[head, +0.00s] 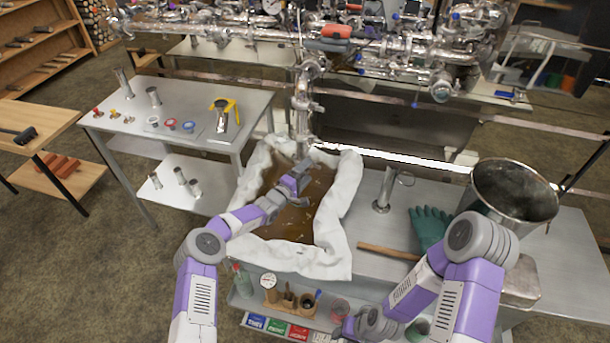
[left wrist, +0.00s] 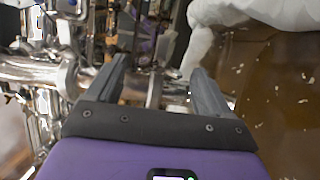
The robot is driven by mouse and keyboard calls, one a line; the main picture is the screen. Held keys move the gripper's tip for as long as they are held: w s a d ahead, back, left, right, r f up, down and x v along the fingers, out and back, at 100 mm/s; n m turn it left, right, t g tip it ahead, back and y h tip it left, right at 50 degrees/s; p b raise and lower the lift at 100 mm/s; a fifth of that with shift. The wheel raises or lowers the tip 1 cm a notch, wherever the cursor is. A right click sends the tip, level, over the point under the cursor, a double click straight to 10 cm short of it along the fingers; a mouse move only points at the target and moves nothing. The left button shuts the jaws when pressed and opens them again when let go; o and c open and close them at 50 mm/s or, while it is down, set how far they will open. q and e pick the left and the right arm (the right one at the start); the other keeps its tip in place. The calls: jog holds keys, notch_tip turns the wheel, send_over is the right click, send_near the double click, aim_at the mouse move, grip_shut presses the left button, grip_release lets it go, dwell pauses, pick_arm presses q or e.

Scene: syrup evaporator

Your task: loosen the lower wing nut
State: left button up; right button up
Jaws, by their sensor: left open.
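A shiny steel pipe (head: 302,118) drops from an elbow (head: 311,68) above the brown-filled pan. Clamps sit along this pipe, with a small part sticking out to the right of the upper one (head: 317,106). I cannot clearly make out the lower wing nut. My left gripper (head: 300,177) is open over the pan, just below the pipe's lower end. In the left wrist view its two dark fingers (left wrist: 157,88) are spread, with a slim metal piece (left wrist: 154,90) showing between or beyond them. My right wrist (head: 370,324) is at the bottom edge, its fingers not clear.
The pan has a thick white cloth rim (head: 347,185). A steel pot (head: 515,195), green glove (head: 428,226), wooden stick (head: 388,251) and steel cylinder (head: 385,190) stand or lie to its right. A side table (head: 180,100) with small parts is at left.

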pick_arm(q)
jog(key=c, duration=1.1)
jog(key=shift+o, duration=0.2)
jog(key=shift+n, duration=0.3)
jog(key=shift+f+n+t, duration=0.15)
jog(key=shift+n+t, duration=0.45)
jog(key=shift+n, duration=2.7)
jog(key=o, duration=1.1)
jog(key=shift+c, duration=0.2)
